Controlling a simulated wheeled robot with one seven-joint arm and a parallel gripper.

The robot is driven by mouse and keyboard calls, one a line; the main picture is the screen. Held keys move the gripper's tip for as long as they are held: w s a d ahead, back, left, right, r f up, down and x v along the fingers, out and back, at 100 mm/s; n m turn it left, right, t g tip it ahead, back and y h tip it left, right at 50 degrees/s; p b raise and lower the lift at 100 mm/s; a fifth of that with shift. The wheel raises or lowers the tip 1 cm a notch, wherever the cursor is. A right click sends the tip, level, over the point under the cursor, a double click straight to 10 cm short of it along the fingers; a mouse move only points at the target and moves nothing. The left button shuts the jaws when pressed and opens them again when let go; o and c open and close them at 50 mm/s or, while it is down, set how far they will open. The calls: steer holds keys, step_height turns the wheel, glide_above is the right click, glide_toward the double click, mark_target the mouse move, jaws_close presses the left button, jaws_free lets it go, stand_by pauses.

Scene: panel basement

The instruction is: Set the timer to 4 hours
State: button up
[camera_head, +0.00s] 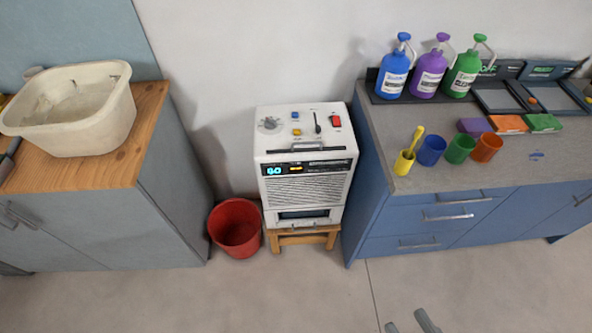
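A white boxy machine (305,165) stands on a small wooden stool between two cabinets. Its top holds a round grey dial (269,123), a blue button (295,115), a yellow button (297,132), a dark lever (317,124) and a red switch (336,121). Its front has a lit display (284,170) with cyan characters like "60" or "GO" and small yellow marks; the exact reading is too small to tell. My gripper (405,319) shows only as two grey fingertips at the bottom edge. They are apart with nothing visible between them, well away from the machine.
A red bucket (236,228) stands on the floor left of the wooden stool (303,238). A grey cabinet (160,215) with a white basin (75,105) is at left. A blue cabinet (400,225) with bottles and cups is at right. The floor in front is clear.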

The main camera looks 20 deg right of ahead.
jaws_close()
stand_by(1.7)
